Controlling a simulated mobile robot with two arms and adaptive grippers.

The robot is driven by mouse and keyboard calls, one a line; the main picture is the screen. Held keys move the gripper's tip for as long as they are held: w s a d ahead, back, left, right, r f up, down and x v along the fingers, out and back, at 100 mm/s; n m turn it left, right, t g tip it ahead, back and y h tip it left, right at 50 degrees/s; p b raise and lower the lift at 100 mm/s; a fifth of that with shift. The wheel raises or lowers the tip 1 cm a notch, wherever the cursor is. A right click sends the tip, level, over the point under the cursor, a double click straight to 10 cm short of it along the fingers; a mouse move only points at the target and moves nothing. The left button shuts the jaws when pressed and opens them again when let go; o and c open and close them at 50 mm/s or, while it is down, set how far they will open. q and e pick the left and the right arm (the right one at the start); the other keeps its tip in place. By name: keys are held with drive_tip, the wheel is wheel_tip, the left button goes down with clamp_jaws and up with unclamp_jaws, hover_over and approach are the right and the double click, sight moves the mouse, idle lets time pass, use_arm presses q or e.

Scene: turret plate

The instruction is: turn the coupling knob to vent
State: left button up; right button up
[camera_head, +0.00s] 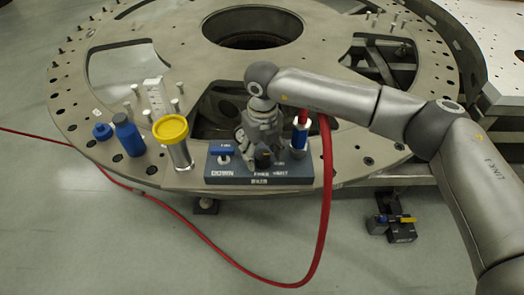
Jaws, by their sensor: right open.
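A dark blue-grey coupling block (260,180) sits at the front edge of the round turret plate (165,30). A black knob (263,157) stands near the middle of the block, above white lettering too small to read fully. My right gripper (262,147) points down over the block. It is open, with its fingers at or just above the knob. I cannot tell whether they touch it. The gripper hides the knob's upper part, and its pointer position is unclear. My left gripper is not in view.
A blue lever (223,151) is at the block's left. A yellow-capped cylinder (172,130), blue bottle (128,135) and several pegs stand left. A small dark device (400,232) lies on the floor.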

drive_tip(key=shift+f, duration=0.4)
drive_tip(key=shift+c, duration=0.5)
drive_tip(key=c, duration=0.9)
drive_tip(key=shift+f+m+b, duration=0.15)
drive_tip(key=shift+m+b, duration=1.7)
drive_tip(key=shift+m, duration=0.25)
drive_tip(key=shift+m+b, duration=1.45)
drive_tip(key=shift+m, duration=0.85)
drive_tip(key=shift+r, duration=0.2)
drive_tip(key=o, duration=1)
